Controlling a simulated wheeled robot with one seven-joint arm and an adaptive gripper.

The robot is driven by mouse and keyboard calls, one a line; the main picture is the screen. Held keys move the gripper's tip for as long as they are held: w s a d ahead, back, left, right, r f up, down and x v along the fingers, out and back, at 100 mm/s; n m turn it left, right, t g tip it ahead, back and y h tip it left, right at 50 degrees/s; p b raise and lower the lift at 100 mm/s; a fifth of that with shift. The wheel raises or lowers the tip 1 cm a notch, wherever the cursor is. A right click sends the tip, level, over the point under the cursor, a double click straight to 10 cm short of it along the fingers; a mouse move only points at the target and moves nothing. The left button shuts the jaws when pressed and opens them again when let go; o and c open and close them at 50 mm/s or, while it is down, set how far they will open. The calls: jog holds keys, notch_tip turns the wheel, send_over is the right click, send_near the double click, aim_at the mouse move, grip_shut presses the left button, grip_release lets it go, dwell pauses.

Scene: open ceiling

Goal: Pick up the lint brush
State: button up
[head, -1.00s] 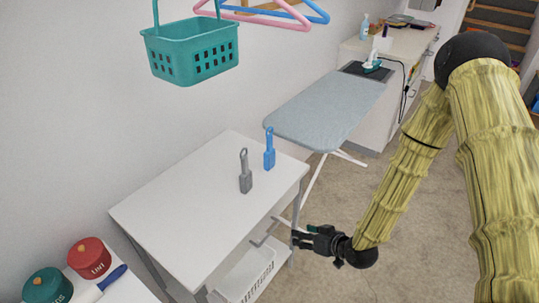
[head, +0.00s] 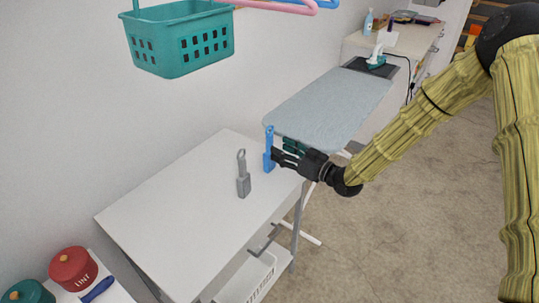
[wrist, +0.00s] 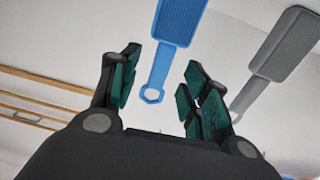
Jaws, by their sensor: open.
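A blue brush (head: 268,160) stands upright on the white table near its right edge, with a looped handle on top. A similar grey brush (head: 243,184) stands to its left and nearer the front. I cannot tell from their looks which one is the lint brush. My gripper (head: 284,154) is open and empty, at the right of the blue brush. In the wrist view the blue brush's handle (wrist: 162,62) reaches down between the open green-padded fingers (wrist: 162,75). Contact is not clear. The grey brush (wrist: 283,48) lies outside the right finger.
The white table (head: 170,210) is otherwise bare. An ironing board (head: 330,105) stands behind it. A teal basket (head: 185,40) hangs above on the wall. A red canister marked LINT (head: 72,268) and a dark blue-handled item (head: 98,289) are at lower left.

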aim_at(270, 144)
jog(key=p+x, duration=0.1)
jog(key=x, duration=0.4)
jog(key=shift+a+p, duration=0.35)
jog(key=shift+p, duration=0.05)
jog(key=shift+c, duration=0.2)
grip_shut()
